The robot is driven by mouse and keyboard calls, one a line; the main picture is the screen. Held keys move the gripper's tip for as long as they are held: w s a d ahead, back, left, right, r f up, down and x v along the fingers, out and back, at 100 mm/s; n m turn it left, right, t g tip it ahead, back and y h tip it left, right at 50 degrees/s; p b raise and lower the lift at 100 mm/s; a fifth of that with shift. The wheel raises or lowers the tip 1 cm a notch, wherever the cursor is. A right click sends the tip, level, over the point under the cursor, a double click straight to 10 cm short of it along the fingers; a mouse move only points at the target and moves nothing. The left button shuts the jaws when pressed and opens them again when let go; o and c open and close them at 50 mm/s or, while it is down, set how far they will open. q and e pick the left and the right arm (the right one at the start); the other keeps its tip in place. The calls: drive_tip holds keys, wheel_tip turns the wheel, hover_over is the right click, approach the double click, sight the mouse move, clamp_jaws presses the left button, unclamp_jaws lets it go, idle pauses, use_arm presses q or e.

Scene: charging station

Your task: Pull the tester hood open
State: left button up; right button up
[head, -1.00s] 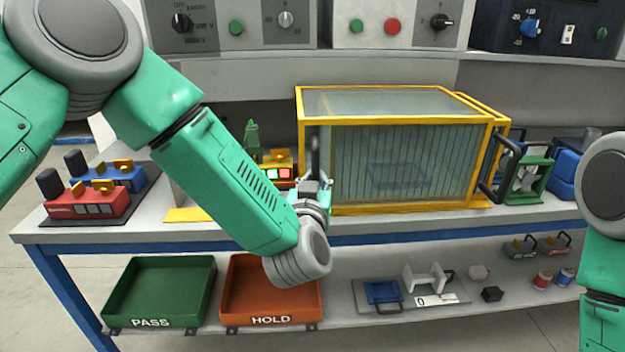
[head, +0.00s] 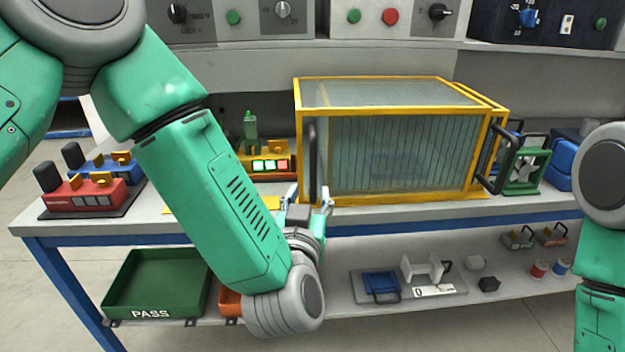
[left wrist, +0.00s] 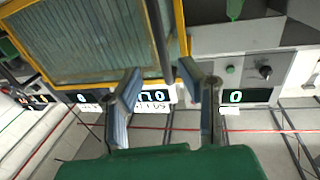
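The tester hood (head: 400,150) is a clear box with a yellow frame on the bench, and its front looks closed. A black upright bar handle (head: 313,150) is at its left front. My left gripper (head: 309,195) is open just below and in front of this handle, with its fingers spread. In the left wrist view the dark bar (left wrist: 157,35) runs between the two open fingers (left wrist: 158,72) in the picture. The fingers do not appear closed on it; how near it is in depth I cannot tell. My right gripper is out of view.
A second black handle (head: 503,162) is on the hood's right side. Red (head: 85,195) and blue devices are farther left. A green PASS tray (head: 155,283) and an orange tray sit on the lower shelf.

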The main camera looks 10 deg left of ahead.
use_arm(q)
drive_tip(key=shift+s+d, duration=0.1)
drive_tip(key=shift+s, duration=1.5)
drive_tip(key=s+a+f+m+g+h, duration=0.1)
drive_tip(key=s+a+f+g, duration=0.2)
drive_tip(key=f, duration=0.5)
drive_tip(key=s+a+f+g, duration=0.2)
drive_tip(key=s+f+g, duration=0.15)
drive_tip(key=f, duration=0.35)
drive_tip(key=s+a+f+m+g+h, duration=0.1)
drive_tip(key=s+a+f+g, duration=0.25)
drive_tip(key=f, duration=0.45)
drive_tip(key=s+a+f+g, duration=0.3)
drive_tip(key=s+a+f, duration=0.1)
drive_tip(key=s, duration=0.5)
drive_tip(key=s+a+f+n+g+y, duration=0.1)
drive_tip(key=s+a+f+g, duration=0.3)
drive_tip(key=s+a, duration=0.3)
drive_tip(key=s+f, duration=0.1)
drive_tip(key=s, duration=0.2)
